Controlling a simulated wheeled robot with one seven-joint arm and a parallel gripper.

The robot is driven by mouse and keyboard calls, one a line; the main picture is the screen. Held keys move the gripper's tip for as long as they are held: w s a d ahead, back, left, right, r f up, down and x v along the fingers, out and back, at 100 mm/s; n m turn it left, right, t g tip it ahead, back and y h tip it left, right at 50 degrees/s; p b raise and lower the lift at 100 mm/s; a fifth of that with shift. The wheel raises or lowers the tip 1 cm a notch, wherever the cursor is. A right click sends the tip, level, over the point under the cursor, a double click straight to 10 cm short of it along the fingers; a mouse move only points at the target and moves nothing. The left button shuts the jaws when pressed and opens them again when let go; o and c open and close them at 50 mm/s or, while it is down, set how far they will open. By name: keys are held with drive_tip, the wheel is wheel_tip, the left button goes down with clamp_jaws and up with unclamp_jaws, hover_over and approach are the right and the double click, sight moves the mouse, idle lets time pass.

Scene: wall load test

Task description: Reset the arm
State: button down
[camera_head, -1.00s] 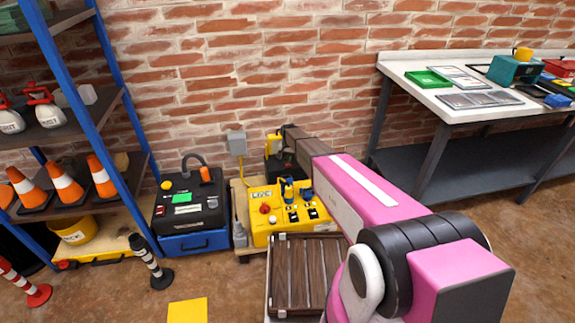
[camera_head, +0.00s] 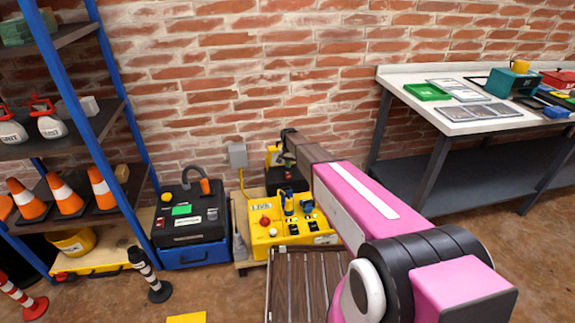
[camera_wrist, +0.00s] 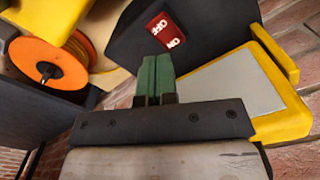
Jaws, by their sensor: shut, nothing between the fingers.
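My gripper (camera_wrist: 157,78) shows in the wrist view as two green fingers pressed together, with nothing between them. Just beyond it is a dark box with a red label (camera_wrist: 166,30). In the head view my pink and dark arm reaches forward from the lower right. Its end is near the brick wall, behind the yellow control box (camera_head: 290,222), which has a red button and blue levers. The fingertips are small and hard to make out there.
In the wrist view an orange reel (camera_wrist: 48,62) is at left and a yellow-framed grey panel (camera_wrist: 232,92) at right. In the head view are a blue-framed shelf (camera_head: 110,90) with cones, a black case (camera_head: 190,215), a wooden slatted top (camera_head: 300,285) and a workbench (camera_head: 425,108).

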drive_tip(key=s+d+r+n, duration=0.1)
drive_tip(key=s+d+r, duration=0.4)
drive_tip(key=s, duration=0.7)
drive_tip(key=s+d+r+n, duration=0.1)
drive_tip(key=s+d+r, duration=0.5)
drive_tip(key=s, duration=0.7)
drive_tip(key=s+d+r+n, duration=0.1)
drive_tip(key=s+d+r, duration=0.4)
drive_tip(key=s, duration=0.8)
drive_tip(key=shift+s+d+r+n, duration=0.25)
drive_tip(key=shift+d+n, duration=0.15)
drive_tip(key=shift+d, duration=0.35)
drive_tip(key=shift+w+f, duration=0.1)
drive_tip(key=w+a+f+t, duration=0.1)
drive_tip(key=w+a+f, duration=0.2)
drive_tip(key=w, duration=1)
drive_tip(key=w+a+f+n+t, duration=0.1)
drive_tip(key=w+a+f, duration=0.2)
drive_tip(key=w+a, duration=0.5)
drive_tip(key=w+a+f+n+t, duration=0.1)
drive_tip(key=w+a, duration=0.4)
drive_tip(key=w, duration=1.3)
drive_tip(key=shift+a+f+y, duration=0.25)
drive_tip(key=shift+f+y, duration=0.05)
drive_tip(key=shift+f, duration=0.6)
drive_tip(key=shift+w+f, duration=0.1)
